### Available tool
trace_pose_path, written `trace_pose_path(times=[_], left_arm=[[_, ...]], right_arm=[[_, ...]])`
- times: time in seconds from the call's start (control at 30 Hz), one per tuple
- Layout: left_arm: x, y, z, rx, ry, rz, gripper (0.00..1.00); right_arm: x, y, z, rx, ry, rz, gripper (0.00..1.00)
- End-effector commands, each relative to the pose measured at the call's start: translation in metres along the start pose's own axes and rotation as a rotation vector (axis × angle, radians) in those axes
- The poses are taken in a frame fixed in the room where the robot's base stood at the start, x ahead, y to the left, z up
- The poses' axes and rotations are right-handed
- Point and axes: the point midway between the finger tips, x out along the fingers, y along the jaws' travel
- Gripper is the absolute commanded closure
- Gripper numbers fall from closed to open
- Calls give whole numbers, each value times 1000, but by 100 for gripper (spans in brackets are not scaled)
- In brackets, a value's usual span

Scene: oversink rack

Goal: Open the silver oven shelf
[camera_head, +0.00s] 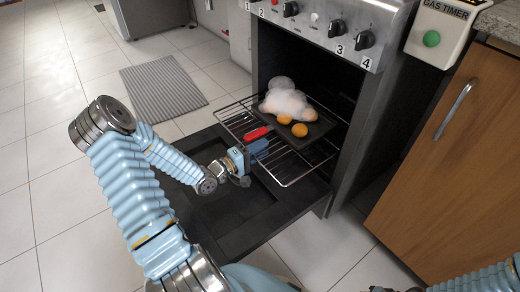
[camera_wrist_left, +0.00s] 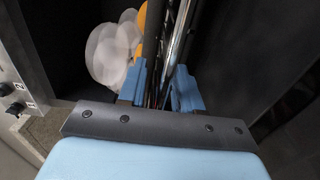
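The silver oven shelf (camera_head: 289,182) is a wire rack that sticks out of the open oven over the lowered door. A dark tray (camera_head: 318,127) with food stands on its inner part. My left gripper (camera_head: 256,143) is at the shelf's outer left part, above the door. In the left wrist view its two blue fingers (camera_wrist_left: 160,85) stand apart, with the shelf's wires (camera_wrist_left: 178,45) running between them. I see a gap there, and firm contact is not clear. Only part of my right arm shows at the bottom right; its gripper is out of view.
The dark oven door (camera_head: 285,212) lies open below the shelf. A red piece (camera_head: 255,133) shows beside the gripper. Round yellow food (camera_head: 299,130) and a pale, hazy heap (camera_head: 287,104) sit on the tray. A wooden cabinet (camera_head: 450,155) stands close on the right. Floor at left is clear around a grey mat (camera_head: 163,92).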

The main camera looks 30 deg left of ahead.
Motion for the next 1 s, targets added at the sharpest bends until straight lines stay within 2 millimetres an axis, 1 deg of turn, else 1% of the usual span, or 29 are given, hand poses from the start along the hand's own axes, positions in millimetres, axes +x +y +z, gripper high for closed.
trace_pose_path(times=[0.17,0.27,0.37,0.6,0.7,0.83,0.9,1.0], left_arm=[[-1,0,0,0,0,0,66],[-8,1,0,0,1,0,66],[-24,1,-1,0,4,-2,66],[-84,1,-1,0,4,-2,66],[-106,1,-1,1,3,-2,66],[-126,0,0,0,2,-1,66],[-133,0,0,0,2,0,66],[-138,0,0,0,1,0,66]], right_arm=[[0,0,0,0,0,0,57],[-1,0,0,0,0,0,57],[-4,-1,0,0,1,0,57],[-10,-3,-1,1,3,2,57],[-12,-3,-1,1,3,2,57],[-14,-4,-1,1,4,3,57],[-14,-4,-1,1,4,3,57],[-14,-4,-1,1,4,3,57]])
